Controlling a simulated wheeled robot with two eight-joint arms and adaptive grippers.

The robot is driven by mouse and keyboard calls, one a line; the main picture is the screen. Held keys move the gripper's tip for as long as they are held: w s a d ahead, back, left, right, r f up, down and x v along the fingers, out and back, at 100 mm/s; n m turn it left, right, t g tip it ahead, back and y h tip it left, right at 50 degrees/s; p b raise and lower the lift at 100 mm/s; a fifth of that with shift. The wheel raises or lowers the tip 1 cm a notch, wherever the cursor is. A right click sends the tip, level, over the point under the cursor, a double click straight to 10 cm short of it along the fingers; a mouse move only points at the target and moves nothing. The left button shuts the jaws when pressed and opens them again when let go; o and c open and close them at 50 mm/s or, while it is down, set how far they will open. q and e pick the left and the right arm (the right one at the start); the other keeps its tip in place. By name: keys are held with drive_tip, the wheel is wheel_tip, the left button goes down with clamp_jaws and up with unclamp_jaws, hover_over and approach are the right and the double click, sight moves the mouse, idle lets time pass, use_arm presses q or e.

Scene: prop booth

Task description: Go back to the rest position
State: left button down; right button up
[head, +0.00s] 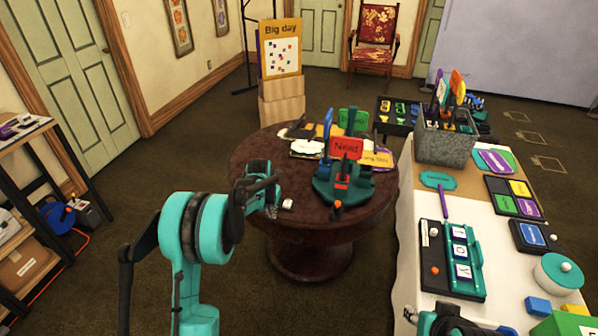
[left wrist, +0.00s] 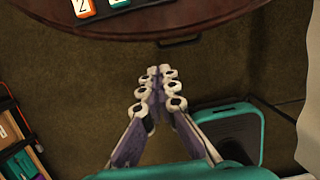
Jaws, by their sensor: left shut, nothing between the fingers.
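My left gripper (left wrist: 158,74) is shut and empty in the left wrist view, with its fingertips together over the brown carpet, short of the round table's edge. In the head view the teal left arm comes up from the bottom, and the left gripper (head: 272,208) shows small and partly hidden in front of the round table (head: 250,160). A teal and dark part of my right arm (head: 448,322) shows at the bottom edge, beside the white-topped table.
The round table holds a teal stand with a red "Next" sign (head: 346,148). The long table (head: 408,255) at right carries a metal bin (head: 445,143), letter trays and a round teal box (head: 558,273). A shelf (head: 38,215) stands at left.

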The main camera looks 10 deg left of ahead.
use_arm(q)
drive_tip(key=s+d+r+m+t, duration=0.1)
drive_tip(key=s+d+r+m, duration=0.2)
drive_tip(key=s+r+m, duration=0.55)
drive_tip(key=s+d+r+m+t, duration=0.1)
drive_tip(key=s+d+r+m, duration=0.2)
drive_tip(key=s+r+m, duration=0.5)
drive_tip(key=s+d+f+m+t, duration=0.1)
drive_tip(key=s+d+m+t, duration=0.1)
drive_tip(key=s+m, duration=1.5)
drive_tip(key=shift+s+d+f+m, duration=0.2)
drive_tip(key=shift+d+m, duration=0.5)
drive_tip(key=shift+m, duration=0.35)
